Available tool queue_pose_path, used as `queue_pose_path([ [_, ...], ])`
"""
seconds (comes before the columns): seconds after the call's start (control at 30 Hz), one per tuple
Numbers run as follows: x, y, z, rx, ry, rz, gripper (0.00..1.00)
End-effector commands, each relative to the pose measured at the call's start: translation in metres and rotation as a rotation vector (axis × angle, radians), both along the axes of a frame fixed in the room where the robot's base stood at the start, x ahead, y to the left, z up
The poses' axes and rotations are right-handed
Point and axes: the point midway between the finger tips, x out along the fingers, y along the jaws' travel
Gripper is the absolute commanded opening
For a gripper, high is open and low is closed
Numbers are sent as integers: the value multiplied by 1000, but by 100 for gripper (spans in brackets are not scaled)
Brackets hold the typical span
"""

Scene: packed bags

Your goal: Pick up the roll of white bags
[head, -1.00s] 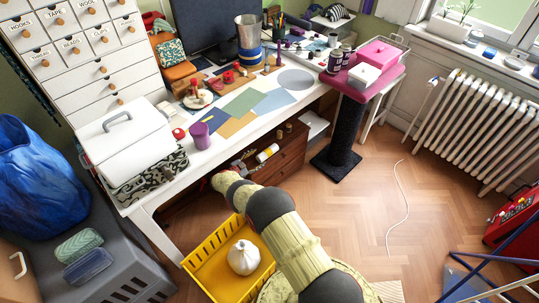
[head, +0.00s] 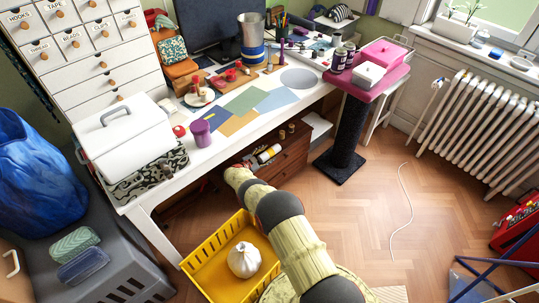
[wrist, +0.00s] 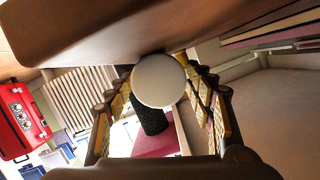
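A pale roll with a yellow and dark band (head: 268,153) lies under the desk by the brown drawers; I take it for the roll of white bags. In the wrist view a round white end (wrist: 158,80), probably this roll seen end-on, shows between the fingers of my gripper (wrist: 160,92). The fingers are spread on either side of it, and I see no clear grip on it. Whether either finger touches it cannot be told. In the head view my wrist reaches under the desk edge, and the fingers are hard to make out there.
A brown board (wrist: 110,25) runs close along the wrist view's top. The white desk (head: 235,150) overhangs my arm. A yellow crate (head: 198,270) holding a tied white bag (head: 244,259) stands below. Free wooden floor (head: 350,215) lies to the right.

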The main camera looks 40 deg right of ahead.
Motion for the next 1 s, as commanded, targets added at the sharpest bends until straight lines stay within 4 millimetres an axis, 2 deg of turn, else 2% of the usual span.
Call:
queue_pose_path([
  [0.77,0,0,0,0,1,0,8],
  [1.0,0,0,1,0,0,0,7],
])
